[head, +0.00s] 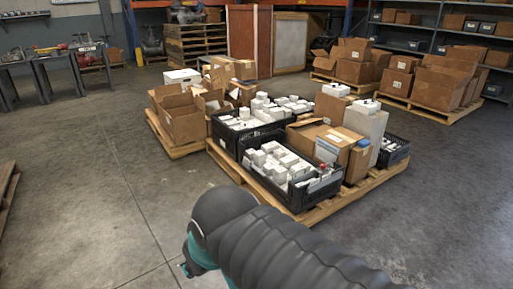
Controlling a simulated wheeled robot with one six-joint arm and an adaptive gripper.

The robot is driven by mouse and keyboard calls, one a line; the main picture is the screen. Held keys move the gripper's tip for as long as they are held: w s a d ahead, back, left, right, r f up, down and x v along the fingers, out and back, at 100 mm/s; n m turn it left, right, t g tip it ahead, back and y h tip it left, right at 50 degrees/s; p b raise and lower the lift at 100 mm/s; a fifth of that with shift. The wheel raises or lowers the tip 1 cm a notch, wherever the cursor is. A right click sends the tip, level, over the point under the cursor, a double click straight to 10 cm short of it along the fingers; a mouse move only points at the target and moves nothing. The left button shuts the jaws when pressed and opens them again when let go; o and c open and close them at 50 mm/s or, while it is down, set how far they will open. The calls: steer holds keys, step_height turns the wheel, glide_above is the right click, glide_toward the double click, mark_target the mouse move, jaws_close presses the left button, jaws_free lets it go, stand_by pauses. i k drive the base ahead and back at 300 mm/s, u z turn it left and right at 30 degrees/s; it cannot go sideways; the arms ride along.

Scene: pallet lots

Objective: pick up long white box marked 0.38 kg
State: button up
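Many small white boxes lie in two black crates on the near pallet. The front crate (300,199) holds a heap of white boxes (277,163). The crate behind it (226,137) holds more white boxes (262,112). Some boxes look longer than others, but weight marks are too small to read, so I cannot tell which is the long white box marked 0.38 kg. My dark arm with a teal part crosses the bottom of the head view, in front of the pallet. My gripper itself does not show.
The wooden pallet (318,213) also bears cardboard boxes, a tall white carton (365,128) and a smaller dark crate (393,153) at right. Another pallet with open cartons (182,115) stands behind left. Grey floor (90,190) is clear at left; stocked shelves stand behind right.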

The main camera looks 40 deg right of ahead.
mark_target(268, 149)
steer(key=u, duration=0.05)
steer(key=i, duration=1.85)
steer(key=z, duration=0.9)
steer(key=i, duration=1.25)
steer(key=z, duration=1.45)
steer(key=i, duration=0.55)
steer(key=z, duration=0.35)
